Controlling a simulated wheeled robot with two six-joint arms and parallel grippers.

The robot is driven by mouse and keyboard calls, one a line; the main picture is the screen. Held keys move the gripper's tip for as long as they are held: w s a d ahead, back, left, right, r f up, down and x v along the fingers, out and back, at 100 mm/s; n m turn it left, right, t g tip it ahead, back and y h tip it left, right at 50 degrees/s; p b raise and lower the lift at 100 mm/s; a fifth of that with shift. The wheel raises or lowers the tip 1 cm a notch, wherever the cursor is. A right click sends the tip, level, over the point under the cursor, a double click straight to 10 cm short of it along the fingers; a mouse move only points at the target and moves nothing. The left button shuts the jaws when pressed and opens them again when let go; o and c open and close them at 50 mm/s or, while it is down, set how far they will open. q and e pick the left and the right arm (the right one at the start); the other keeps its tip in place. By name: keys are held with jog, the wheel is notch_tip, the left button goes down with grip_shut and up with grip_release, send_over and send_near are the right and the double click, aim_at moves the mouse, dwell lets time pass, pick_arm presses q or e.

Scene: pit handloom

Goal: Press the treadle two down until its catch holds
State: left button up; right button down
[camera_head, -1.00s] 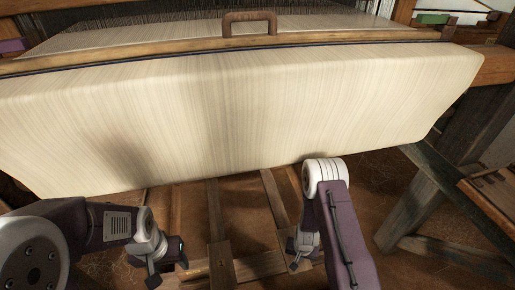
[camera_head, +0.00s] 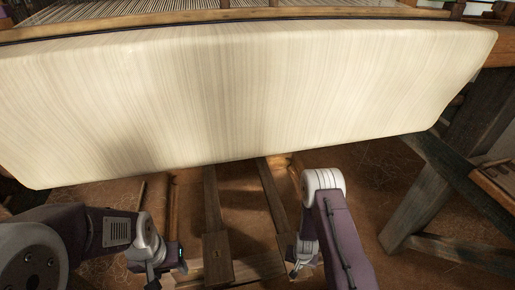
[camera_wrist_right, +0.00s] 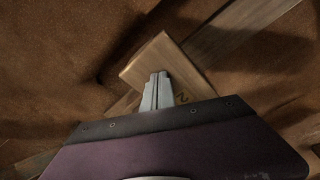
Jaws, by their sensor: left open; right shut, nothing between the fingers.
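Treadle two (camera_head: 273,194) is the right one of two long wooden bars under the cloth in the head view. Its near end shows in the right wrist view (camera_wrist_right: 150,62) with a figure 2 on it, partly covered by my gripper. My right gripper (camera_head: 297,270) is shut and empty. In the right wrist view its fingertips (camera_wrist_right: 157,76) lie over the end of this treadle; I cannot tell whether they touch it. My left gripper (camera_head: 160,279) is open and empty, left of the treadles. The catch cannot be made out.
The other treadle (camera_head: 217,240) lies to the left of treadle two. The wide pale cloth (camera_head: 250,95) hangs across above both and hides their far parts. A wooden trestle leg (camera_head: 420,205) stands to the right. Brown earth floor lies around the treadles.

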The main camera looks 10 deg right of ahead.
notch_tip(320, 180, down, 6)
jog(key=b, duration=0.4)
jog(key=shift+s+f, duration=0.1)
jog(key=shift+f, duration=0.05)
jog(key=shift+s, duration=0.1)
jog(key=shift+r+p, duration=0.35)
jog(key=shift+p, duration=0.05)
notch_tip(320, 180, up, 15)
jog(key=p, duration=1.4)
jog(key=shift+w, duration=0.2)
